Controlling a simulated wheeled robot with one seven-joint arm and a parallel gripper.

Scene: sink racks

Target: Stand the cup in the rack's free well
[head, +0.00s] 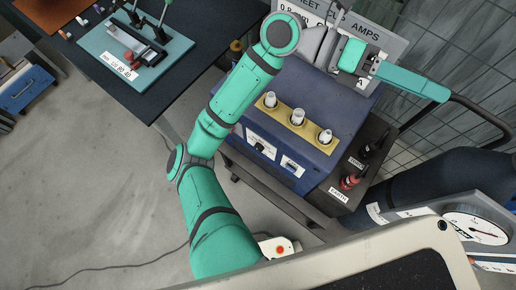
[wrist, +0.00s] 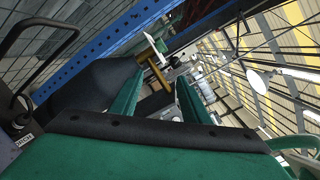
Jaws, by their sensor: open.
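The blue machine (head: 255,128) stands on a dark cart. Red and black connectors (head: 352,178) sit at its right. A sign (head: 392,45) stands behind.

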